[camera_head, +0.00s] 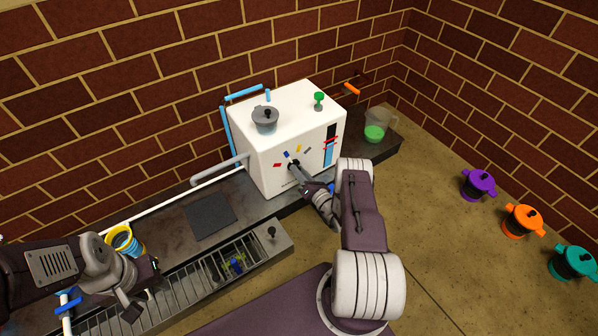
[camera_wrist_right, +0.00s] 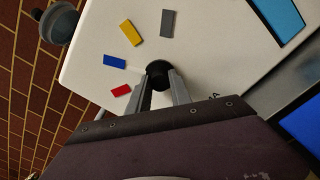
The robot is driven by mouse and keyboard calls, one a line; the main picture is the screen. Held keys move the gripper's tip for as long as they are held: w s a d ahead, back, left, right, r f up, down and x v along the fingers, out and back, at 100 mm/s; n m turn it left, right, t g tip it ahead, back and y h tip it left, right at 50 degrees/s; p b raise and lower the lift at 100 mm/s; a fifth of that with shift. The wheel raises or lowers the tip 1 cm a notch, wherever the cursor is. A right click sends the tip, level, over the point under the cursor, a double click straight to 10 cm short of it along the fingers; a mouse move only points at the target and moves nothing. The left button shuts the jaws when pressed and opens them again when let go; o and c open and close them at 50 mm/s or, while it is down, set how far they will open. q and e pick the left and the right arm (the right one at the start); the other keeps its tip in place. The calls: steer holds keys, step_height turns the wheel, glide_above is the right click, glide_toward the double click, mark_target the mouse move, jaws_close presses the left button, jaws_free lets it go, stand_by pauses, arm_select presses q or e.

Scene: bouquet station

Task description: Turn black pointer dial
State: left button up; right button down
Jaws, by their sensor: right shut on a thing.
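The black pointer dial (camera_wrist_right: 157,70) is on the front face of the white box machine (camera_head: 262,158). Around it are small colour marks: red (camera_wrist_right: 121,90), blue (camera_wrist_right: 114,61), yellow (camera_wrist_right: 130,32) and grey (camera_wrist_right: 167,23). My right gripper (camera_wrist_right: 161,88) is shut on the dial, one finger on each side. In the head view my right gripper (camera_head: 295,166) reaches the front face and covers most of the dial. Which mark the pointer faces cannot be told. My left gripper (camera_head: 142,292) is low at the left, by the slatted tray, its jaws unclear.
A grey lidded pot (camera_head: 265,120) and a green knob (camera_head: 319,98) are on the machine top. A jug with green contents (camera_head: 375,128) stands right of it. Purple (camera_head: 478,186), orange (camera_head: 521,222) and teal (camera_head: 572,262) pots stand far right. A slatted tray (camera_head: 190,285) lies in front.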

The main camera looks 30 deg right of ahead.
steer(key=c, duration=1.2)
jaws_free()
steer(key=shift+o, duration=0.2)
steer(key=s+p, duration=0.5)
steer(key=s, duration=0.4)
steer(key=shift+d, duration=0.35)
